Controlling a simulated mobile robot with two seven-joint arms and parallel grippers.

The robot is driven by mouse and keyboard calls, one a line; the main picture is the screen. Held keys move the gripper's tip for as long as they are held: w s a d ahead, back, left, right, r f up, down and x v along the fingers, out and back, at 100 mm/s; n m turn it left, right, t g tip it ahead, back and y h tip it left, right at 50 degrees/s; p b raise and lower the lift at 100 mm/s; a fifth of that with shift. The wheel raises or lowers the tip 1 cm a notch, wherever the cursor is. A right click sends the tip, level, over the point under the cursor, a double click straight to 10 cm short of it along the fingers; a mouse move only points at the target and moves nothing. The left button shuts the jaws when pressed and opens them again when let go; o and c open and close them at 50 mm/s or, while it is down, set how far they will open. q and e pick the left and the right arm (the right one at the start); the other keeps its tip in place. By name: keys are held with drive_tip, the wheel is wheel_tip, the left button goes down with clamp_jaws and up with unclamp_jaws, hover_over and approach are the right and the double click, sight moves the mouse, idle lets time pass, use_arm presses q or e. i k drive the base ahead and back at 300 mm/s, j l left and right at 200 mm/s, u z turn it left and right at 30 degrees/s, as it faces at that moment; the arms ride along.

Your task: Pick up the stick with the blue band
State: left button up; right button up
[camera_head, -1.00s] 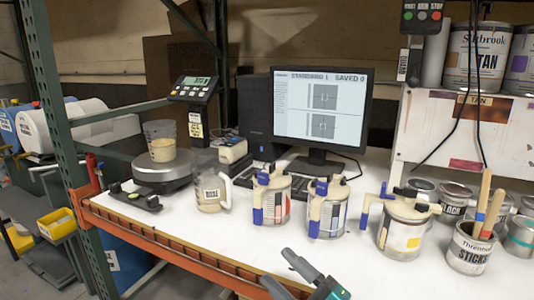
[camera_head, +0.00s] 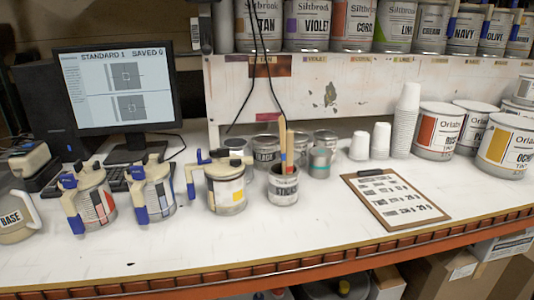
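The sticks can (camera_head: 283,190), a small can with a dark-lettered label, stands on the white bench right of the middle. Two wooden sticks stand upright in it, their lower ends hidden inside. The left, taller stick (camera_head: 282,132) appears to carry a small blue band just above the can's rim. The other stick (camera_head: 290,147) has a reddish part low down. Neither of my grippers shows in the head view.
A can with a yellow label square (camera_head: 228,193) stands close left of the sticks can. Small cans, including a teal-banded one (camera_head: 320,163), stand close behind. A clipboard (camera_head: 395,199) lies to the right. The bench front before the can is clear.

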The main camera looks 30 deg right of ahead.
sight(281, 125)
drive_tip(key=z, duration=1.15)
drive_tip(key=u, duration=0.5)
drive_tip(key=j+u, duration=0.1)
drive_tip(key=u, duration=0.85)
drive_tip(key=i+u, duration=0.1)
drive_tip(key=u, duration=0.4)
drive_tip(key=k+j+z, duration=0.1)
drive_tip(key=z, duration=1.9)
drive_tip(key=l+u, duration=0.4)
drive_tip(key=k+l+u, duration=0.15)
drive_tip(key=u, duration=0.2)
